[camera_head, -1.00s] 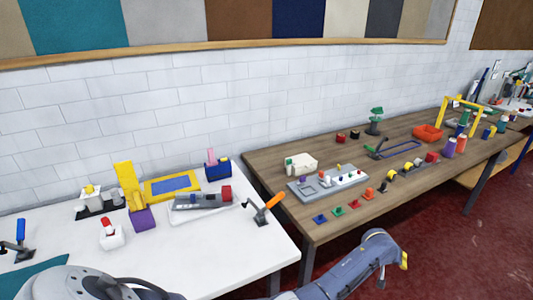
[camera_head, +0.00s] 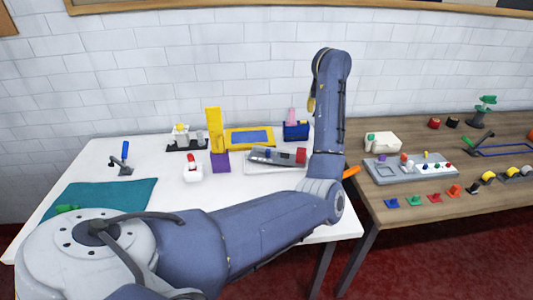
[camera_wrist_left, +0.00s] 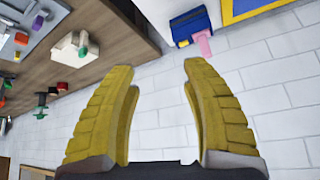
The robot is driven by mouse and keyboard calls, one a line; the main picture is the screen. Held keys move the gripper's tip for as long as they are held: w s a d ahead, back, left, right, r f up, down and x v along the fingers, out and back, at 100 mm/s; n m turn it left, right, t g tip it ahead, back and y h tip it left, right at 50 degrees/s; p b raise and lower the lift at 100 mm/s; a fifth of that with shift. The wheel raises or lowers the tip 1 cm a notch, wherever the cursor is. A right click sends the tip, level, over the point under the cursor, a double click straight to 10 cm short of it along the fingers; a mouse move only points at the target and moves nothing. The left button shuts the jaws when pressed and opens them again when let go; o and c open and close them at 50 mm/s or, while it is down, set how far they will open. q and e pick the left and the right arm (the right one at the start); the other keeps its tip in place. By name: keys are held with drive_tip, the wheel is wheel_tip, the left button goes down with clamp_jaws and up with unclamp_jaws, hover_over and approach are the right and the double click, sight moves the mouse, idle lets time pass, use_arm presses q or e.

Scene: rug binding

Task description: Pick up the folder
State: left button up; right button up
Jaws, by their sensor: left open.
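I cannot tell for sure which object is the folder. Candidates on the white table are a grey device with a red end (camera_head: 277,156), a yellow upright piece on a purple block (camera_head: 220,161), and a blue box (camera_head: 296,131) with a pink piece (camera_head: 292,115). The box and pink piece also show at the top of the left wrist view (camera_wrist_left: 190,22). My left gripper (camera_head: 311,95) is raised above the table's right end, mostly hidden by its arm. In the left wrist view it is open (camera_wrist_left: 160,68), with only wall between its fingers. My right gripper is not in view.
A wooden table (camera_head: 380,140) with several small parts stands right, beyond a gap. The wall is close behind.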

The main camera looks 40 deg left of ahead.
use_arm(q)
drive_tip(key=g+h, duration=0.1)
drive_tip(key=g, duration=0.1)
approach(302, 150)
drive_tip(key=shift+n, duration=0.3)
drive_tip(key=x, duration=0.5)
drive_tip(key=shift+s+a+f, duration=0.1)
drive_tip(key=shift+s+a, duration=0.05)
drive_tip(key=shift+a, duration=0.05)
drive_tip(key=shift+x, duration=3.4)
drive_tip(key=shift+d, duration=0.15)
drive_tip(key=shift+c, duration=0.4)
clamp_jaws()
